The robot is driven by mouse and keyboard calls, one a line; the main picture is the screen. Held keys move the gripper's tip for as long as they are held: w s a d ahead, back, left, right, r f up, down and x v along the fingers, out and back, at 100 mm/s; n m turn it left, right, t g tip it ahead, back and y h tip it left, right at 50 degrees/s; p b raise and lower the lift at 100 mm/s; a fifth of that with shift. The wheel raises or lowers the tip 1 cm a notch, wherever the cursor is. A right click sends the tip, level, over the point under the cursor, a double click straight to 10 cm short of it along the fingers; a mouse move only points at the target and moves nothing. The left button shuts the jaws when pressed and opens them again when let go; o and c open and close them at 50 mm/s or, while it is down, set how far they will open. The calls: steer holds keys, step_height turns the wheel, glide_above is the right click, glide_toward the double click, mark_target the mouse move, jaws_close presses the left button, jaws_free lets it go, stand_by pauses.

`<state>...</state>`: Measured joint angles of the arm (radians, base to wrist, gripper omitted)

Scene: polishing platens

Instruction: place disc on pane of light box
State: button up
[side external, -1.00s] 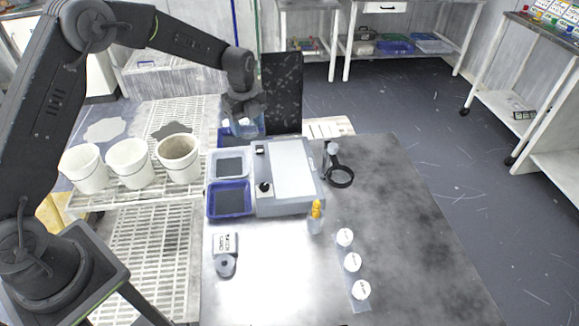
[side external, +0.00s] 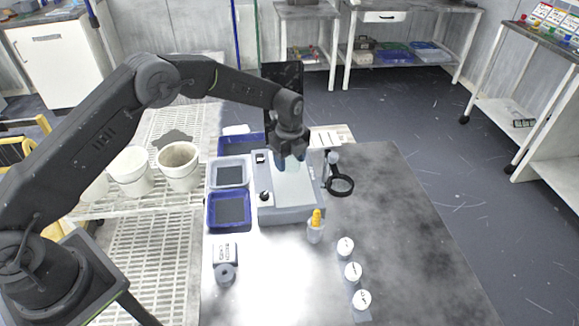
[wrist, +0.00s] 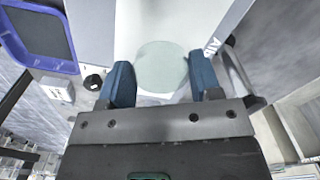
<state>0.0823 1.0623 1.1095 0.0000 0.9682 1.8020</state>
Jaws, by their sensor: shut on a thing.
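The light box (side external: 291,213) is a grey case on the bench with a pale, flat pane (side external: 293,189) on top. The pane also fills the upper middle of the wrist view (wrist: 180,18). My gripper (side external: 291,163) is over the back part of the light box, its blue fingers pointing down. In the wrist view a pale green, see-through disc (wrist: 162,66) sits between the two blue fingertips, in front of the pane. The gripper is shut on it. The disc cannot be made out in the side view, and I cannot tell how high it is above the pane.
A blue tray (side external: 246,222) and a pale tray (side external: 215,174) stand left of the light box. A ring magnifier (side external: 340,187) stands close on its right. A yellow-topped bottle (side external: 315,231) is in front. Several white round lids (side external: 345,246) lie front right; the bench's right side is clear.

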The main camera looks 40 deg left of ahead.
mark_target(289, 160)
steer(key=shift+f, duration=1.45)
steer(key=shift+f, duration=0.1)
steer(key=o, duration=1)
steer(key=shift+f, duration=0.1)
